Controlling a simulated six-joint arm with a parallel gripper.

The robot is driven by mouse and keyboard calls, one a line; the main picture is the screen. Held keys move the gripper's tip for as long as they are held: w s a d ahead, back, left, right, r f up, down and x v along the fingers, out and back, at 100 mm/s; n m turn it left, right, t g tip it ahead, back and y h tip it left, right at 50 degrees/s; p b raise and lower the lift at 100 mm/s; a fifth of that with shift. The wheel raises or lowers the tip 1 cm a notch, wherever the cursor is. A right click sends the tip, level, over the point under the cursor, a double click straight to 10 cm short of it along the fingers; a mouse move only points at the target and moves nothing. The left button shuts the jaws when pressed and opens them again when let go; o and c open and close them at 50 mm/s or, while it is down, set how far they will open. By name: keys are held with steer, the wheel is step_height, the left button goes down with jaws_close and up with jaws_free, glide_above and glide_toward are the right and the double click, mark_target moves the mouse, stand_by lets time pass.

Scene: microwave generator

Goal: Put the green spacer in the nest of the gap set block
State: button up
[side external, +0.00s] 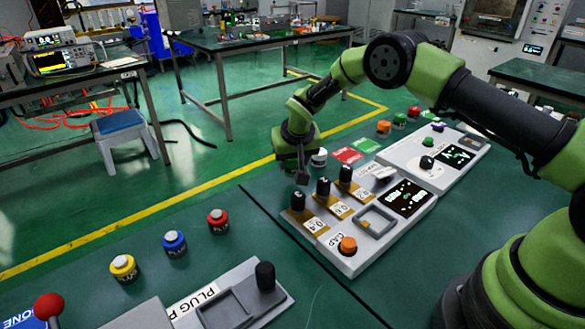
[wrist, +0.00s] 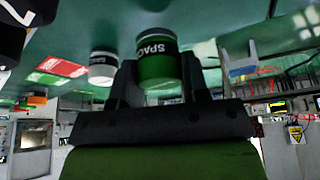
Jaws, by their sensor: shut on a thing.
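The green spacer (wrist: 158,68), a short cylinder with a dark lettered band, is between my gripper's fingers (wrist: 160,88) in the wrist view. My gripper is shut on it. In the side external view my gripper (side external: 302,176) points down near the far left end of the gap set block (side external: 350,262), and I cannot make out the spacer there. The block is light grey with a "GAP" label. Its nest (side external: 377,220), a raised square frame, looks empty, to the right of and nearer than my gripper.
Black-topped gauges (side external: 323,188) stand along the block's left side, beside an orange knob (side external: 347,246). A white spacer (side external: 319,158) stands close behind my gripper. Red and green cards (side external: 347,155) lie behind.

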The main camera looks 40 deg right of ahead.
step_height(320, 180, up, 7)
steer(key=shift+f, duration=0.15)
steer(key=s+r+n+y, duration=0.1)
steer(key=s+r+n, duration=0.1)
steer(key=s+r, duration=0.5)
steer(key=s+r+n+y, duration=0.15)
steer(key=s+r, duration=0.25)
steer(key=s, duration=0.6)
steer(key=w+f+m, duration=0.1)
steer(key=w+f, duration=0.2)
steer(key=w, duration=0.2)
steer(key=w+f+m+h, duration=0.1)
steer(key=w+f, duration=0.2)
steer(key=w, duration=0.3)
steer(key=w+f+m+h, duration=0.1)
steer(key=w+f, duration=0.3)
steer(key=w, duration=0.1)
steer(key=shift+w, duration=0.3)
steer(key=shift+w+f+m+h, duration=0.2)
steer(key=shift+m+h, duration=0.05)
step_height(320, 180, down, 10)
steer(key=shift+r, duration=0.2)
